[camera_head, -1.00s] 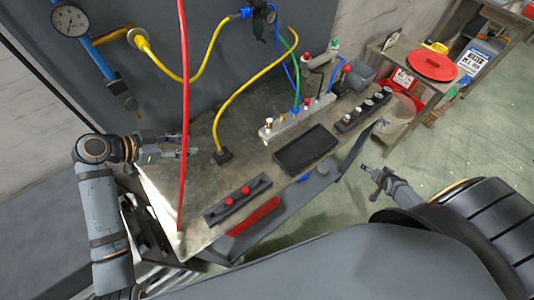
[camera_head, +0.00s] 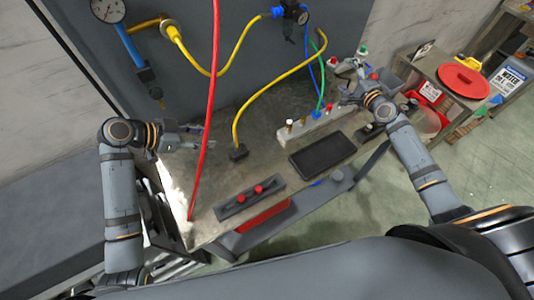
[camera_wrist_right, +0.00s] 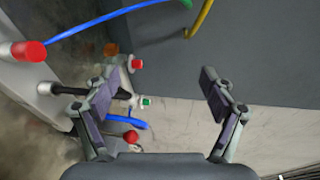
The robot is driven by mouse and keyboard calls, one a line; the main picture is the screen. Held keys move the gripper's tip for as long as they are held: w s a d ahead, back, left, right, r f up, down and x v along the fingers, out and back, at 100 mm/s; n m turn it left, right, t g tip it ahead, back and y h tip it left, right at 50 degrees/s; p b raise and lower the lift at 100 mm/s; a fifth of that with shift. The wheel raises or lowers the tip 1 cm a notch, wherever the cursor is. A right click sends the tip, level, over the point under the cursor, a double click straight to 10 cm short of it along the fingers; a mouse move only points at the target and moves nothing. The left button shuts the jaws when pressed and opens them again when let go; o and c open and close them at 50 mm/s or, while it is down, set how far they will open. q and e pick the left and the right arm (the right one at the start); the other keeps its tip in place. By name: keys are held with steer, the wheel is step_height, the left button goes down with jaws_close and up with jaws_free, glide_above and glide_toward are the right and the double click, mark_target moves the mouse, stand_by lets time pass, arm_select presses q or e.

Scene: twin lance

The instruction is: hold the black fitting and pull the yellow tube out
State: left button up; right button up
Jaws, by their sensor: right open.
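The yellow tube (camera_head: 262,82) arcs over the bench in the head view. Its lower end stands in the small black fitting (camera_head: 238,151) on the bench top. My left gripper (camera_head: 204,137) is to the left of the fitting, apart from it; its jaw opening is too small to tell. My right gripper (camera_head: 350,94) is over the back right of the bench, apart from the fitting. In the right wrist view it is open (camera_wrist_right: 158,78) with nothing between its fingers. A piece of yellow tube (camera_wrist_right: 199,20) shows there at the top; the black fitting cannot be made out.
A grey manifold (camera_head: 306,130) with blue and green tubes and a black tray (camera_head: 323,152) lie right of the fitting. A block with red knobs (camera_head: 249,198) is at the front edge.

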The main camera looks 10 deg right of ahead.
steer(key=a+y, duration=0.3)
steer(key=a, duration=1)
steer(key=m+g+y, duration=0.5)
steer(key=m+g, duration=0.2)
steer(key=m, duration=0.2)
glide_toward(240, 149)
steer(key=x, duration=0.9)
steer(key=shift+w, duration=0.1)
steer(key=shift+w+a+f, duration=0.2)
steer(key=shift+w+a, duration=0.1)
